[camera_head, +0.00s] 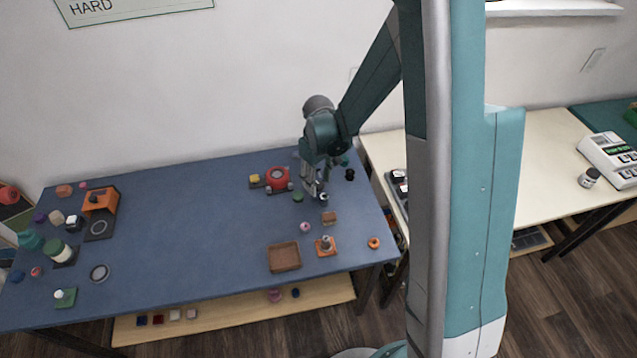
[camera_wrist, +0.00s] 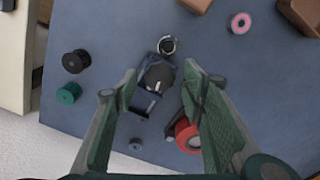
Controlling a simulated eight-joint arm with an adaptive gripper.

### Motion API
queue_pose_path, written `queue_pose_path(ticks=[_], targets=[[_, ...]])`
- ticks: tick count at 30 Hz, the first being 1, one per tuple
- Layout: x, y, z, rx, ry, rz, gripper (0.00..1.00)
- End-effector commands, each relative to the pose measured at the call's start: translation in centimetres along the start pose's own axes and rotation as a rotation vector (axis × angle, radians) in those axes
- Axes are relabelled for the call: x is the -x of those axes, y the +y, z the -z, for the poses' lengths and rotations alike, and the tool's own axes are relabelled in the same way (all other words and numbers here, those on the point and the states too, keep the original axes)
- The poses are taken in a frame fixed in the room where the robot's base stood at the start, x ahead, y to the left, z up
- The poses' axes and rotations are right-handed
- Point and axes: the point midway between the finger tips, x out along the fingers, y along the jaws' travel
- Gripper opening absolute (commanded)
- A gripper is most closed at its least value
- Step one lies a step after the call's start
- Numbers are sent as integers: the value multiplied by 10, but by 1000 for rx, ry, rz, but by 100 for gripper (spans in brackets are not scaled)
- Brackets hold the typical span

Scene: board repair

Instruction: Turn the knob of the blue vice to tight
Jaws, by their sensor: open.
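The blue vice (camera_wrist: 143,104) sits on the blue table in the middle of the wrist view. A dark round knob with a short white mark (camera_wrist: 158,77) is on top of it. My gripper (camera_wrist: 160,75) is open, with one green finger on each side of the knob and visible gaps between. No contact with the knob shows. In the head view my gripper (camera_head: 316,190) points down over the table's right part, and the vice is mostly hidden behind it.
A red round device (camera_head: 278,179) stands close to the left of my gripper; it also shows near the right finger in the wrist view (camera_wrist: 187,134). A black spool (camera_wrist: 75,61) and green spool (camera_wrist: 68,93) stand nearby. A brown tray (camera_head: 297,264) lies nearer the front. The table's middle is clear.

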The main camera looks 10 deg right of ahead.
Motion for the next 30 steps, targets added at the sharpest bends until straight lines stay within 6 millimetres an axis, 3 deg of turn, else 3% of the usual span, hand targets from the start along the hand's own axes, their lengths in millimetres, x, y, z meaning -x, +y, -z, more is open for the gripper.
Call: queue_pose_path(ticks=[14, 21, 30], targets=[[-7, 0, 0, 0, 0, 0, 41], [-7, 0, 0, 0, 0, 0, 14], [-7, 0, 0, -16, 0, 0, 14]])
